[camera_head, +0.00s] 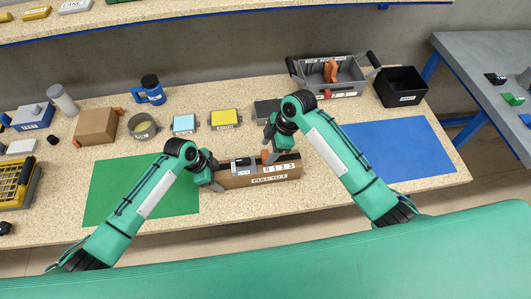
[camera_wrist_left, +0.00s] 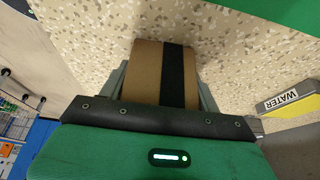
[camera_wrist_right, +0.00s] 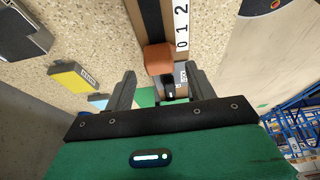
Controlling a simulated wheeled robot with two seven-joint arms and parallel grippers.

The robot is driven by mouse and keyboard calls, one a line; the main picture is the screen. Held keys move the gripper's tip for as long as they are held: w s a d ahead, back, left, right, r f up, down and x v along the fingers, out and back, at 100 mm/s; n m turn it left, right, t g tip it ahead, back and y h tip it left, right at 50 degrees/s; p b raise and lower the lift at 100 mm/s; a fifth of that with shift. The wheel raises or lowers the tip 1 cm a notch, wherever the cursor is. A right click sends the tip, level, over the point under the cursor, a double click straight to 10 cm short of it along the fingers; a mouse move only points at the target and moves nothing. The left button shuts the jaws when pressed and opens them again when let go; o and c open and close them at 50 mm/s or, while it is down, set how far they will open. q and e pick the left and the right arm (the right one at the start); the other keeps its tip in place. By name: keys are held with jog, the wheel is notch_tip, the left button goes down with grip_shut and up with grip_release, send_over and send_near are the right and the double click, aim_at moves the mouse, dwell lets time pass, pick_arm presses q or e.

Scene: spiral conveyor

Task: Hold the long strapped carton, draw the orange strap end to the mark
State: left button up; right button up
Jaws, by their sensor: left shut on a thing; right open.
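The long brown strapped carton (camera_head: 235,182) lies on the speckled table in the head view, with a black strap along its top. My left gripper (camera_head: 213,178) is shut on the carton's left end; the left wrist view shows the carton (camera_wrist_left: 147,75) between its fingers and the black strap (camera_wrist_left: 174,75). The orange strap end (camera_wrist_right: 158,59) sits on the strap beside a white number scale (camera_wrist_right: 182,25). My right gripper (camera_wrist_right: 158,85) is open just above the carton, with the orange end ahead between its fingers. A dark buckle (camera_wrist_right: 169,88) shows close to the orange end.
A green mat (camera_head: 135,195) lies left of the carton and a blue mat (camera_head: 400,150) right. A grey tray (camera_head: 350,85) and a black bin (camera_head: 402,88) stand behind at right. A yellow block (camera_head: 224,118), a light-blue block (camera_head: 184,124) and a tin (camera_head: 143,126) stand behind the carton.

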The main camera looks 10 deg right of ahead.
aim_at(266, 154)
jog(key=shift+x, duration=1.75)
